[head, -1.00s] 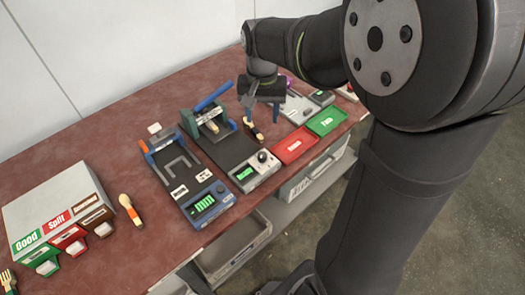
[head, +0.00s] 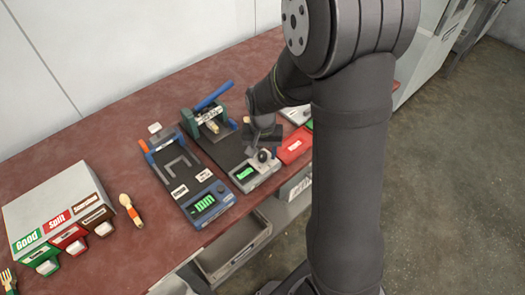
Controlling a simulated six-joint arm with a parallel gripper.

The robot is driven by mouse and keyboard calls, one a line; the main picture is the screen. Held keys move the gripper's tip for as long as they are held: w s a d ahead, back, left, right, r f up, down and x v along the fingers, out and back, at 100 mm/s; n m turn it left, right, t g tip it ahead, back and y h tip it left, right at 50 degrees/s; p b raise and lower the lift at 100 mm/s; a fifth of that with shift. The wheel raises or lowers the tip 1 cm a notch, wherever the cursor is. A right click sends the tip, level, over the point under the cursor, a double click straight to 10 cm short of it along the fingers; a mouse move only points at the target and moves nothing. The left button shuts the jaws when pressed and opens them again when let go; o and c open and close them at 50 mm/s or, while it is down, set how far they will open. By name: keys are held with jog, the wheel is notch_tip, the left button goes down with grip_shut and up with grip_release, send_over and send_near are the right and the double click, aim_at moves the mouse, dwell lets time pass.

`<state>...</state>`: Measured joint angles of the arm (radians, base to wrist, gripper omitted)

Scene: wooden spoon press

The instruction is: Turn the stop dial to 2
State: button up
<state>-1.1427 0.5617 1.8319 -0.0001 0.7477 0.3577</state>
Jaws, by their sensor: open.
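The stop dial (head: 263,156) is a small round knob at the front right of the grey press, beside its green display (head: 245,173). Its marking is too small to read. The press (head: 213,122) has a dark bed, a green frame and a blue lever (head: 213,96). My gripper (head: 262,147) is right above the dial, pointing down. Its jaws are open and close around or just over the knob; I cannot tell whether they touch it.
A blue device (head: 196,195) with a green display stands left of the press. A wooden spoon (head: 130,210) lies near the grey box (head: 55,205) labelled Good, Split and another word. A red tray (head: 294,146) is right of the dial, close to my gripper.

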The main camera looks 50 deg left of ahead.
jog(key=shift+c, duration=0.2)
jog(key=c, duration=0.9)
jog(key=shift+c, duration=0.2)
jog(key=shift+n, duration=0.3)
jog(key=n, duration=1.1)
jog(key=o, duration=1)
